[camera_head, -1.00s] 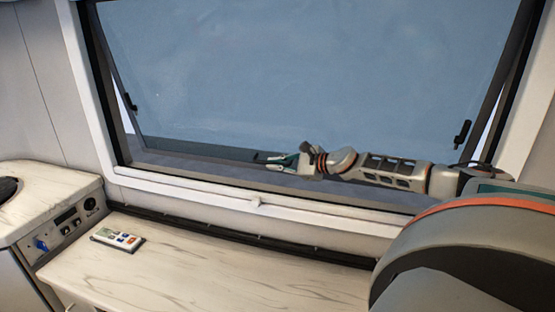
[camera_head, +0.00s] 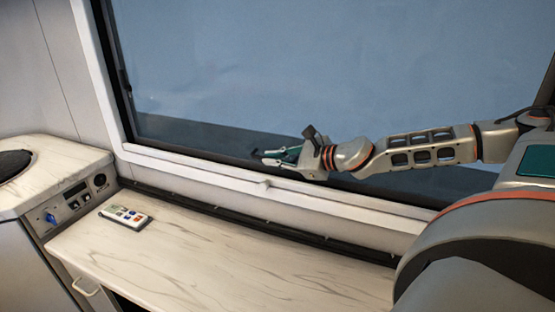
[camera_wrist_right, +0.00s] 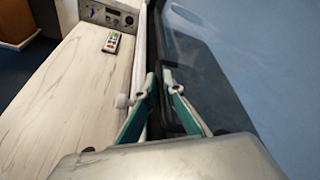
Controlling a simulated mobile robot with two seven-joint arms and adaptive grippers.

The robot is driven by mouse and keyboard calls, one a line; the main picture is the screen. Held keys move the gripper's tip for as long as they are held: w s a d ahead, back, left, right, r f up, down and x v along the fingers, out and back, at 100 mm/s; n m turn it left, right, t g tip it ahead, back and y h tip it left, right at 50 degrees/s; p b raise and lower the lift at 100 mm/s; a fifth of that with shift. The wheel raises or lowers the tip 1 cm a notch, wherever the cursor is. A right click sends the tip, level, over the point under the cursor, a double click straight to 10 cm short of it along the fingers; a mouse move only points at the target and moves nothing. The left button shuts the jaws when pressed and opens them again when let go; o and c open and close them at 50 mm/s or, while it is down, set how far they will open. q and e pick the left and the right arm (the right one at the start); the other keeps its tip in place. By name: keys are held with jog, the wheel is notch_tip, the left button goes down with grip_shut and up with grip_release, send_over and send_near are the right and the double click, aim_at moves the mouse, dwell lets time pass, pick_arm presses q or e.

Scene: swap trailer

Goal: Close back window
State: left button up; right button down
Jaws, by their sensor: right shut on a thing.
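The back window (camera_head: 300,75) is a large bluish pane with a dark rim, inside a white frame (camera_head: 210,174). Its lower edge lies close to the frame; whether it is fully flush cannot be told. My right gripper (camera_head: 272,157) is at the lower edge of the pane, shut on a dark window handle there, which the fingers mostly hide. In the right wrist view, the green fingers (camera_wrist_right: 160,82) straddle the dark strip beside the pane (camera_wrist_right: 245,65). My left gripper is not in view.
A marble-patterned counter (camera_head: 200,255) runs below the window, with a white remote (camera_head: 125,217) on it. A unit with a control panel (camera_head: 78,206) stands at the left. The counter's middle is clear.

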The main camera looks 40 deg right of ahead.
jog(key=shift+s+a+f, duration=0.15)
jog(key=shift+f, duration=0.2)
jog(key=c, duration=2.2)
grip_release()
jog(key=shift+s, duration=0.25)
jog(key=shift+o, duration=0.2)
jog(key=shift+s, duration=0.1)
jog(key=shift+r, duration=0.15)
jog(key=shift+s+r, duration=0.1)
